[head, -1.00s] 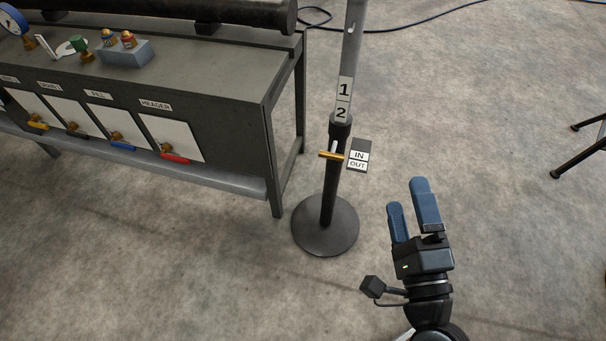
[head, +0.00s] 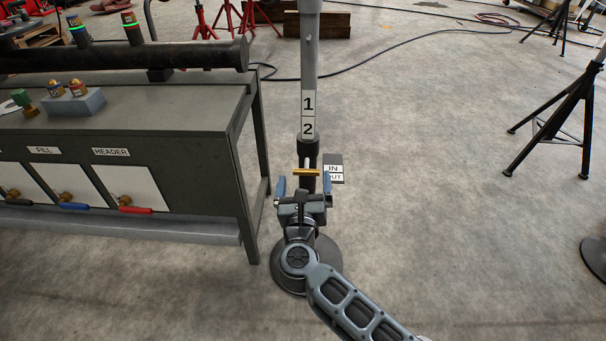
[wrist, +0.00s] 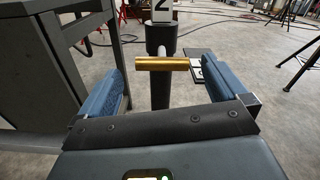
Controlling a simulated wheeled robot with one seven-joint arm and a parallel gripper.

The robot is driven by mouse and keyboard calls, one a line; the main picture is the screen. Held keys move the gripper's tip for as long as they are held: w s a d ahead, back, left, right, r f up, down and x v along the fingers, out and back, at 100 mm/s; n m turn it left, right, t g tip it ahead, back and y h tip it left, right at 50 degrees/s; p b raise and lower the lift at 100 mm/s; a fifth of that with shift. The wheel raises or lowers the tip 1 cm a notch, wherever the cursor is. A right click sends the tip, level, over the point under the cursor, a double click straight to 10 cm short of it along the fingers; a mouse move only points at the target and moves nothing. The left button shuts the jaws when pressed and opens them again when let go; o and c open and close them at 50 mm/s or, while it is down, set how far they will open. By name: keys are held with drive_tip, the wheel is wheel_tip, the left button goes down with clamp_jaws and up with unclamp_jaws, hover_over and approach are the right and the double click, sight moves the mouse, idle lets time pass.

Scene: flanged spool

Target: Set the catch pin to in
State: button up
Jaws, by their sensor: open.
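The catch pin has a brass crossbar handle (head: 306,172) on a thin light shaft that enters the dark collar of the stand post (head: 308,147). The handle also shows in the wrist view (wrist: 162,63), lying level across the post. A small label plate (head: 334,170) marked IN above OUT is fixed to the right of the pin. My gripper (head: 303,186) is open, its blue fingers on either side of the handle. In the wrist view my gripper (wrist: 165,90) has a finger to the left and right of the handle, with clear gaps. Contact is not visible.
A grey bench (head: 190,120) with labelled valve panels stands close to the left of the post. The round base (head: 327,262) of the stand is partly behind my arm. A black tripod stand (head: 565,115) is far right. Open concrete floor lies between.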

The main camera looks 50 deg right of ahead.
sight(305, 169)
drive_tip(key=shift+x, duration=2.05)
drive_tip(key=shift+c, duration=0.2)
drive_tip(key=c, duration=1.2)
drive_tip(key=shift+b+x, duration=0.35)
drive_tip(key=shift+x, duration=1.3)
drive_tip(key=shift+w+a+r, duration=0.1)
drive_tip(key=o, duration=1.2)
drive_tip(key=shift+o, duration=0.2)
drive_tip(key=shift+p+v, duration=0.45)
drive_tip(key=shift+v, duration=3.4)
